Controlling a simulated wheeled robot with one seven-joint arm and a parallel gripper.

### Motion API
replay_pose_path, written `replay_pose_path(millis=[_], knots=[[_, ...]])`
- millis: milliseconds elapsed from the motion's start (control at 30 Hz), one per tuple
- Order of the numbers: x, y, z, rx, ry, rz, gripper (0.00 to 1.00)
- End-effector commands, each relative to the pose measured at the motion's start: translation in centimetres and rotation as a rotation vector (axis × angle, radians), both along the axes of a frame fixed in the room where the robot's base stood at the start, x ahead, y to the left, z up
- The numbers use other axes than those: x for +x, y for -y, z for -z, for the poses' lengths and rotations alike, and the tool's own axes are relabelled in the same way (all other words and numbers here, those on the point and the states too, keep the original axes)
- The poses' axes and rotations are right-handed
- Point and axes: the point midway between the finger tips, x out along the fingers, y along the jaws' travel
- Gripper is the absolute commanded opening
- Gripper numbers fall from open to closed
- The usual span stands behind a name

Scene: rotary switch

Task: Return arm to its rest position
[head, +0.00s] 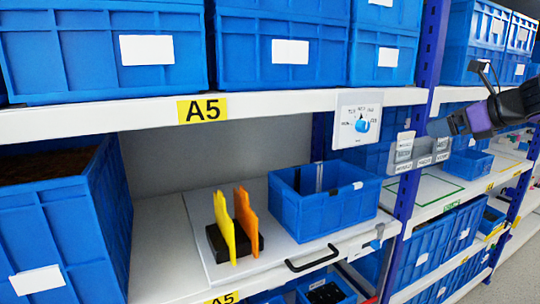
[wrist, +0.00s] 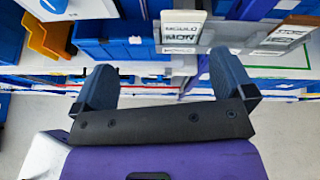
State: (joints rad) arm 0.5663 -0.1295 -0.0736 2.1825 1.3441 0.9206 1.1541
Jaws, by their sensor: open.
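My gripper (head: 447,124) is at the right in the head view, its blue fingers pointing left, in front of the shelf post. In the wrist view my gripper (wrist: 162,80) has its two blue fingers wide apart with nothing between them. The rotary switch panel (head: 345,133) is a white plate on the shelf edge, with a blue knob (head: 362,126) and printed positions around it. The gripper is to the right of the panel and apart from it. Part of the knob (wrist: 55,4) shows at the top left of the wrist view.
Grey label holders (head: 404,152) hang on the blue post below and left of the gripper. An open blue bin (head: 325,215) and a black holder with yellow and orange plates (head: 245,225) stand on a white pull-out board. Several blue bins fill the shelves; floor shows at lower right.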

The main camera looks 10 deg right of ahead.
Motion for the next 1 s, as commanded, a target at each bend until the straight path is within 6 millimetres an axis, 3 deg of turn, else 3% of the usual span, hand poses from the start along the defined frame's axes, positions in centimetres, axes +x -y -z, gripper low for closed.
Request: replay_pose_path(millis=[33, 200, 400, 600, 700, 833, 1000], knots=[[-0.9, -2.3, 0.0, -0.087, 0.003, -0.081, 1.0], [-6.2, -10.0, 1.3, -0.531, 0.035, -0.482, 1.0], [-13.7, -15.4, 3.6, -1.079, 0.132, -1.004, 1.0], [-20.2, -16.9, 5.7, -1.578, 0.257, -1.496, 1.0], [-22.2, -16.6, 6.4, -1.762, 0.304, -1.681, 1.0], [-23.6, -16.2, 6.8, -1.906, 0.337, -1.829, 1.0], [-24.0, -16.0, 7.0, -1.959, 0.345, -1.885, 1.0]])
